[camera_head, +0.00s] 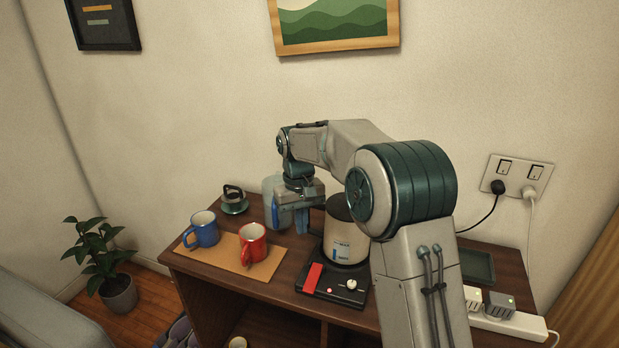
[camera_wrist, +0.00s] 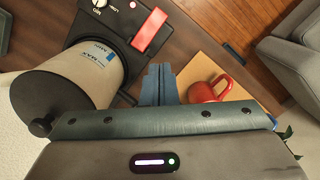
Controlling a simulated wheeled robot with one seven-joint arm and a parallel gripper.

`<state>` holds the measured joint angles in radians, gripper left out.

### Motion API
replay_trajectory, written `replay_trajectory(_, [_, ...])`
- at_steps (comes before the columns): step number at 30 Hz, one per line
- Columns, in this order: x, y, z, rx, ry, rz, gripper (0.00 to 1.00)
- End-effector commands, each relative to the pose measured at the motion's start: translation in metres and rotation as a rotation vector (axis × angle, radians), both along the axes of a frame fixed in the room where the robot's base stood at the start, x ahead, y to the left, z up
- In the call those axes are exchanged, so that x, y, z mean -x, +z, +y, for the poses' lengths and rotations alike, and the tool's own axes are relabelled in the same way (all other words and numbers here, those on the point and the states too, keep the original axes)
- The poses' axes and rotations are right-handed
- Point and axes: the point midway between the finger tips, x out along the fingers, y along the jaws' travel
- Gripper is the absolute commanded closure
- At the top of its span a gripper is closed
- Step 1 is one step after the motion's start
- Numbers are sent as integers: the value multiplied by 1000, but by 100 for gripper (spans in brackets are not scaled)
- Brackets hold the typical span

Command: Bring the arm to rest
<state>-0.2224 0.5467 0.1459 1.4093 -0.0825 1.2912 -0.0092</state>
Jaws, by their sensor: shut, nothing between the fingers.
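My arm reaches out over the dark wooden cabinet top (camera_head: 206,268) and bends down at the wrist. My gripper (camera_head: 303,226) points downward above the cabinet, with its blue fingers shut and empty. In the wrist view the fingers (camera_wrist: 158,84) lie side by side, with the white container on the left and the red mug (camera_wrist: 210,91) on the right. In the head view the red mug (camera_head: 252,245) stands left of the gripper. The white container (camera_head: 345,243) with a dark lid is close on its right, partly hidden by my arm.
A blue mug (camera_head: 202,230) shares a tan mat (camera_head: 222,260) with the red one. A clear bluish jug (camera_head: 272,192) stands behind the gripper, and a green-and-black lidded item (camera_head: 233,200) at the back. A power strip (camera_head: 510,326) lies right.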

Motion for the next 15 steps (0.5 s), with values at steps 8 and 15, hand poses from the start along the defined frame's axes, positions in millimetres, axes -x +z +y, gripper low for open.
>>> replay_trajectory(8, [37, 36, -37, -2, -53, -63, 100])
replay_trajectory(15, [102, 66, -87, -11, -136, -148, 100])
